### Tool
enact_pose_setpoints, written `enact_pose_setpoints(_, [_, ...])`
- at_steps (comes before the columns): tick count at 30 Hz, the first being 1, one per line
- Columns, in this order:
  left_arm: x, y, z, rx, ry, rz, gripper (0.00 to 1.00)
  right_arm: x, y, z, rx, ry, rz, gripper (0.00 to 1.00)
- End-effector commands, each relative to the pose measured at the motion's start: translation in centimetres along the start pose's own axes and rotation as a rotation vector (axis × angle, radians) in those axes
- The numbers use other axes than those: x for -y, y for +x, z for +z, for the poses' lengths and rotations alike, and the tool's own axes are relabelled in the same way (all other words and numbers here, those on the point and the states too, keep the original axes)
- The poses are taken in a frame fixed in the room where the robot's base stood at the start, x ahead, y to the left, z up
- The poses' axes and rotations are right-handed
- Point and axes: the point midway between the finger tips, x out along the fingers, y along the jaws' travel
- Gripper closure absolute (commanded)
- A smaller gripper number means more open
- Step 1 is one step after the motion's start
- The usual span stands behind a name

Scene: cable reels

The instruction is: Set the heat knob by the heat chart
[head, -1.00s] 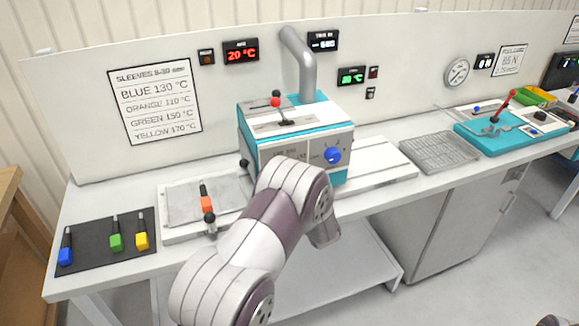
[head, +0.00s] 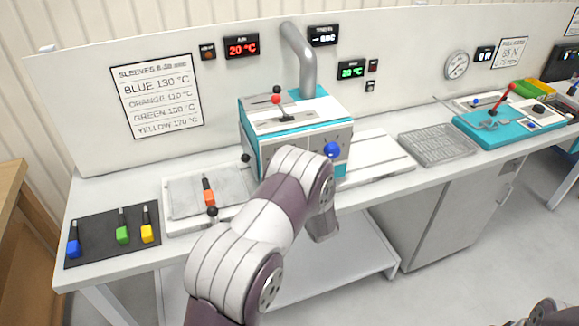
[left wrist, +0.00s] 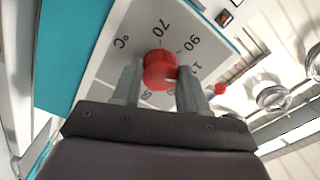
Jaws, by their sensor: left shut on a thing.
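My left gripper (left wrist: 160,85) is shut on the red heat knob (left wrist: 158,70) in the left wrist view, a finger on each side. The printed °C dial around it shows 70 and 90; other marks are partly hidden. In the head view my left arm hides the gripper and this knob at the front of the teal and white oven (head: 290,150). The heat chart (head: 160,97) on the back panel lists blue 130 °C, orange 110, green 150 and yellow 170.
A blue knob (head: 331,150) is right of my wrist. A red display (head: 241,46) and a green display (head: 351,70) read 20 °C. An orange-handled piece (head: 208,190) lies on the left tray; blue, green and yellow ones lie on a dark mat (head: 95,252).

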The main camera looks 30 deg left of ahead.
Motion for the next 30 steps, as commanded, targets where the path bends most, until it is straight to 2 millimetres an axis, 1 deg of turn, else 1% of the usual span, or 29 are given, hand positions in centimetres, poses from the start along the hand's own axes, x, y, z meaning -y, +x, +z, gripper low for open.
enact_pose_setpoints(12, [-0.1, -0.1, 0.1, 0.001, 0.007, 0.003, 0.88, 0.0, 0.0, 0.0, 0.000, 0.000, 0.000, 0.57])
enact_pose_setpoints(13, [-0.1, -0.1, 0.1, 0.001, 0.007, 0.003, 0.48, 0.0, 0.0, 0.0, 0.000, 0.000, 0.000, 0.57])
enact_pose_setpoints(14, [-0.1, -0.1, 0.1, 0.001, 0.007, 0.003, 0.38, 0.0, 0.0, 0.0, 0.000, 0.000, 0.000, 0.57])
enact_pose_setpoints(15, [-0.1, 0.0, 0.1, 0.001, 0.007, 0.003, 0.32, 0.0, 0.0, 0.0, 0.000, 0.000, 0.000, 0.57])
enact_pose_setpoints(22, [-0.1, 0.0, 0.0, 0.000, 0.005, 0.001, 0.32, 0.0, 0.0, 0.0, 0.000, 0.000, 0.000, 0.57])
enact_pose_setpoints(24, [-0.1, -0.3, 0.0, 0.000, 0.005, 0.001, 0.32, 0.0, 0.1, 0.0, 0.000, 0.000, 0.000, 0.57])
enact_pose_setpoints(26, [-0.2, -1.0, 0.0, -0.001, 0.005, 0.002, 0.32, 0.0, 0.3, 0.0, 0.000, 0.000, 0.000, 0.57])
enact_pose_setpoints(29, [-0.4, -3.2, 0.0, -0.004, 0.005, 0.003, 0.32, 0.0, 1.0, 0.1, 0.000, 0.000, 0.000, 0.57])
enact_pose_setpoints(30, [-0.4, -4.4, 0.0, -0.004, 0.005, 0.005, 0.32, 0.0, 1.2, 0.1, 0.000, 0.000, 0.000, 0.57])
